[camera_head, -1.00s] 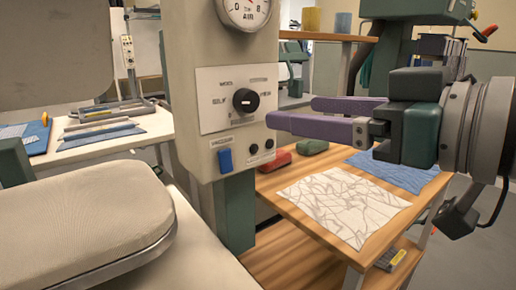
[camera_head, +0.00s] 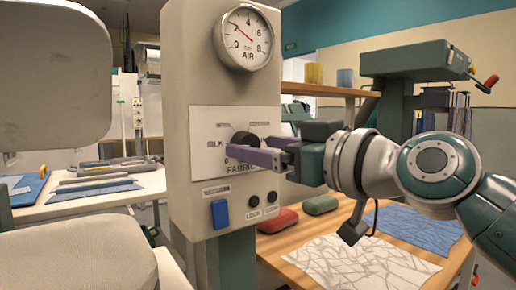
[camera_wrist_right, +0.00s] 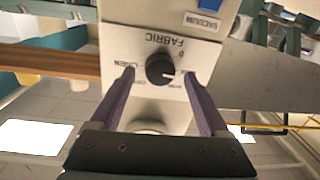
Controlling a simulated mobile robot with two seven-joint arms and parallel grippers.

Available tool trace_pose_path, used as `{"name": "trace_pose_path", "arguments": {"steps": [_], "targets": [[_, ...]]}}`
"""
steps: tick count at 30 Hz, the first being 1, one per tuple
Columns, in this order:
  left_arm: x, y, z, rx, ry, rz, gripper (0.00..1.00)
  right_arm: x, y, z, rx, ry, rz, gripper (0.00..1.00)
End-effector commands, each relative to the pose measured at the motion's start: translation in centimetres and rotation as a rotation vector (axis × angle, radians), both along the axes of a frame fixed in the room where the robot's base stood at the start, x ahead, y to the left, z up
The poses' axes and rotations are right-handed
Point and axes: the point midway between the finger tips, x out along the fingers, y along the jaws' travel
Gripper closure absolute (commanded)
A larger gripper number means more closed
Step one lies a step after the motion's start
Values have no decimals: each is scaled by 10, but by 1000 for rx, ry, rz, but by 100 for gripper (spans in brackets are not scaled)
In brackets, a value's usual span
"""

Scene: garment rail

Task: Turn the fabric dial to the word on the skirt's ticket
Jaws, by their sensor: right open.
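The fabric dial is a round black knob (camera_head: 246,139) on a white plate (camera_head: 212,122) on the front of the press column. It also shows in the right wrist view (camera_wrist_right: 160,69), where its white mark points right, toward one finger. The plate reads FABRIC, with LINEN at the left in that upside-down view; other words are small or partly covered. My right gripper (camera_head: 250,148) is open, its purple fingers reaching the plate on either side of the knob, with gaps visible in the wrist view (camera_wrist_right: 159,76). I cannot make out the skirt or its ticket. My left gripper is out of view.
An air gauge (camera_head: 246,37) sits above the dial. A blue vacuum switch (camera_head: 220,214) and two small black buttons lie below it. A wooden table (camera_head: 285,262) with cloths stands at right. A padded press board (camera_head: 75,262) is at left.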

Motion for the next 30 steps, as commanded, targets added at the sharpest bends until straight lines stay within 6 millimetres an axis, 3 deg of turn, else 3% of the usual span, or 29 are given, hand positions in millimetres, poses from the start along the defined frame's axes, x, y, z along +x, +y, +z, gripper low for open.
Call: {"name": "trace_pose_path", "arguments": {"steps": [11, 30], "targets": [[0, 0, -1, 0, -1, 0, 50, 4, 4, 0, -1, -1, 1, 21], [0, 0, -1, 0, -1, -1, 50, 4, 4, 0, -1, 0, 1, 93]]}}
